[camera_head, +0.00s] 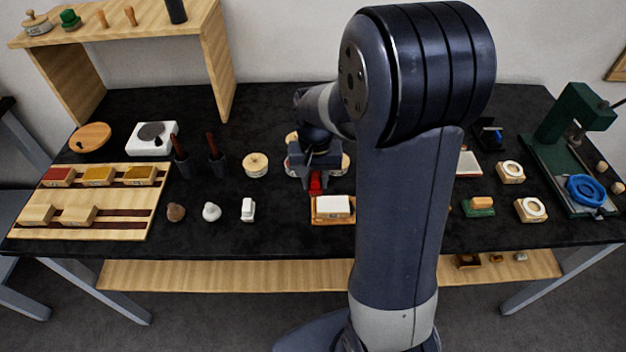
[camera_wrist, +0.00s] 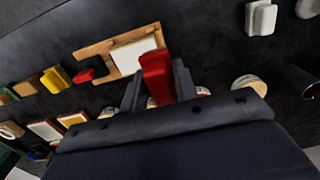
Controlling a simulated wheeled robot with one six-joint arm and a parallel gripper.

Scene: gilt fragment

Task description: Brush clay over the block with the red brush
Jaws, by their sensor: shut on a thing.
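My gripper (camera_head: 316,172) is shut on the red brush (camera_head: 316,184), just behind the block in the head view. In the wrist view, the red brush (camera_wrist: 156,82) stands between the two dark fingers of my gripper (camera_wrist: 158,76). The white block (camera_head: 332,206) sits on a wooden tray (camera_head: 319,221). The block (camera_wrist: 130,55) also shows in the wrist view, with the brush end overlapping its edge. I cannot tell whether brush and block touch. No clay can be made out on the block's white top. My arm hides part of the table right of the block.
A round lidded pot (camera_head: 256,165) stands left of my gripper; others are partly hidden behind it. A white upright piece (camera_head: 248,209), a white lump (camera_head: 211,211) and a brown lump (camera_head: 176,212) stand to the left. A green press (camera_head: 567,130) stands far right.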

